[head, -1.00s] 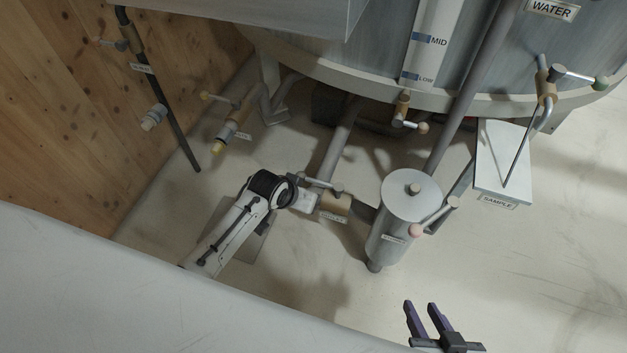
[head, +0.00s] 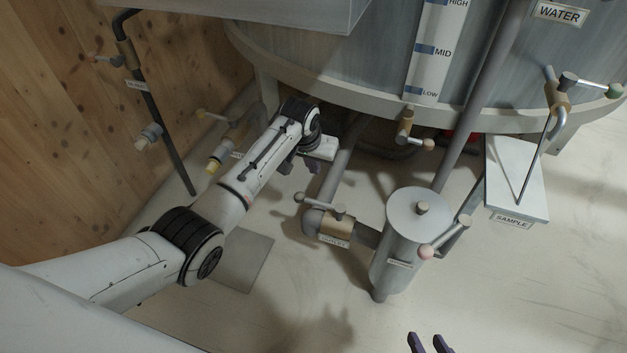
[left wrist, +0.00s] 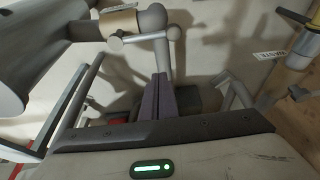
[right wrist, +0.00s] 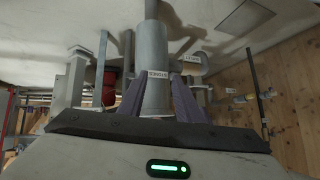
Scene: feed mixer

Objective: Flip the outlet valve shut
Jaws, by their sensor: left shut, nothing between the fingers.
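The outlet valve is a brass body (head: 336,226) on a grey pipe, between a pipe elbow and a grey cylinder. Its lever (head: 318,203) runs from the stem toward the left, roughly along the pipe, and ends in a round knob. My left gripper (left wrist: 161,80) is shut and empty, apart from the lever. My right gripper (head: 430,343) is open and empty at the bottom edge.
The grey cylinder (head: 412,240) with a pink-knobbed lever (head: 440,243) stands right of the valve. The large tank (head: 380,85) overhangs behind. A sample shelf (head: 515,175) is at right. A wooden wall (head: 70,140) bounds the left. The front floor is clear.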

